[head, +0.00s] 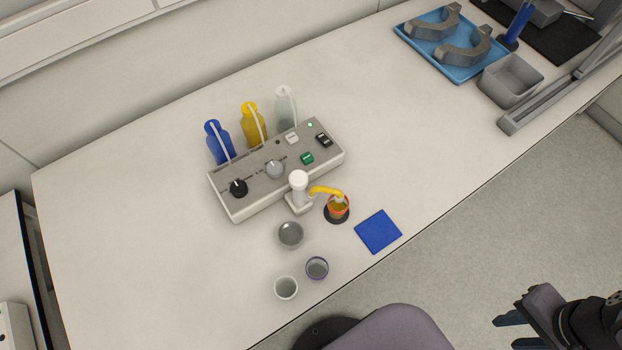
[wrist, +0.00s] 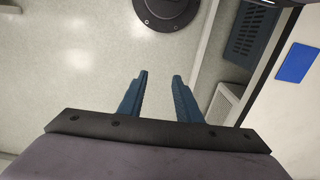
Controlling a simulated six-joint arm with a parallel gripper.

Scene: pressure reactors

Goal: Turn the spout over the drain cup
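The yellow spout (head: 325,190) reaches right from a white post (head: 299,186) in front of the control box. Its tip is over an orange-rimmed cup (head: 338,208) with yellowish contents, on a dark round pad. A grey cup (head: 290,235), a purple-rimmed cup (head: 317,268) and a pale cup (head: 286,288) stand in front of the post. I cannot tell by label which is the drain cup. My gripper (head: 506,332) is off the table at the lower right, far from the spout. In the wrist view my gripper (wrist: 161,78) is open and empty above the floor.
The control box (head: 275,170) has knobs and buttons. Blue (head: 217,143), yellow (head: 252,125) and clear (head: 286,108) bottles stand behind it. A blue square mat (head: 378,232) lies near the table edge. A blue tray (head: 462,70) and grey bin (head: 510,80) are at the upper right.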

